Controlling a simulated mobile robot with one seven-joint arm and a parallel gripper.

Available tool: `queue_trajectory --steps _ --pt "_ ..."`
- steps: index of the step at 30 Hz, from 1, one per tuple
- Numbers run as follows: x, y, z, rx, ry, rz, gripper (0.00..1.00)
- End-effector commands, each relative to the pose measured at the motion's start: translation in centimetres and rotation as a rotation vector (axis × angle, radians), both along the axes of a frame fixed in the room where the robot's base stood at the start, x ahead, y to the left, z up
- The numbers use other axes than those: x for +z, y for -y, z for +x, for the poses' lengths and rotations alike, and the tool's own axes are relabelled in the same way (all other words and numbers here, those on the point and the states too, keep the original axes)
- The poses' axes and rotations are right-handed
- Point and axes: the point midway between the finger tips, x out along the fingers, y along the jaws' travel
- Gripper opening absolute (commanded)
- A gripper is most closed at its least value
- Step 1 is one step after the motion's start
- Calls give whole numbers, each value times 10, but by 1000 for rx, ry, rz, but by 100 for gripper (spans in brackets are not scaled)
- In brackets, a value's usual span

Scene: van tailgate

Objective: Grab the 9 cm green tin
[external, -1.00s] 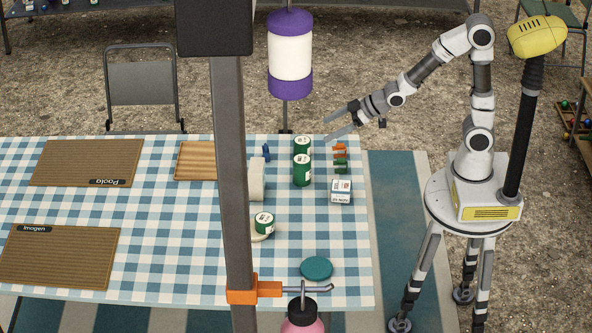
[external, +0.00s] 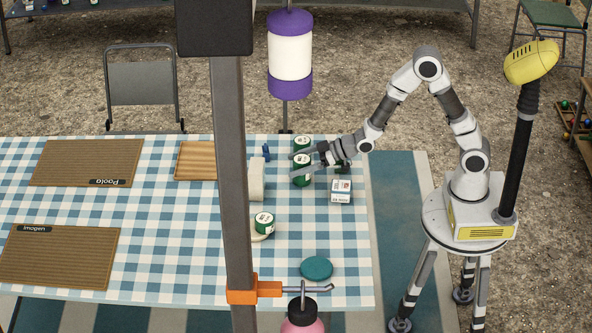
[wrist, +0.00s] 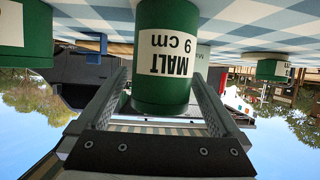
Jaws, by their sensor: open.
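The 9 cm green tin (external: 302,178) stands upright on the checked table, partly hidden by my gripper. In the wrist view, which is upside down, the tin (wrist: 163,85) reads "MALT 9 cm". My gripper (external: 298,167) is open, with its fingers on either side of this tin. The wrist view shows the fingers (wrist: 163,95) apart, with gaps beside the tin; I cannot tell whether either touches it. A second green tin (external: 302,140) stands just behind, and shows at the left of the wrist view (wrist: 22,40). A third, shorter green tin (external: 264,222) stands nearer the front.
A white labelled box (external: 341,191) stands close in front of my wrist. A white block (external: 257,180) and a small blue item (external: 266,152) are left of the tins. A teal disc (external: 316,268) lies near the front edge. A grey post (external: 228,190) rises in the foreground.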

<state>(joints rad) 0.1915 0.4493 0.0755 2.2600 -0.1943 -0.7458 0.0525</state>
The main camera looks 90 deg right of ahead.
Motion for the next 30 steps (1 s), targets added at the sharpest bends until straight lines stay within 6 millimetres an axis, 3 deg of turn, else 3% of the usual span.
queue_trajectory --steps 3,11,14,27,30 --pt "-5 -1 11 1 0 0 100" --pt "-5 -1 13 0 0 0 100" --pt "-5 -1 13 0 0 0 86" --pt "-5 -1 13 0 0 0 6" --pt "-4 -1 13 0 1 0 6"
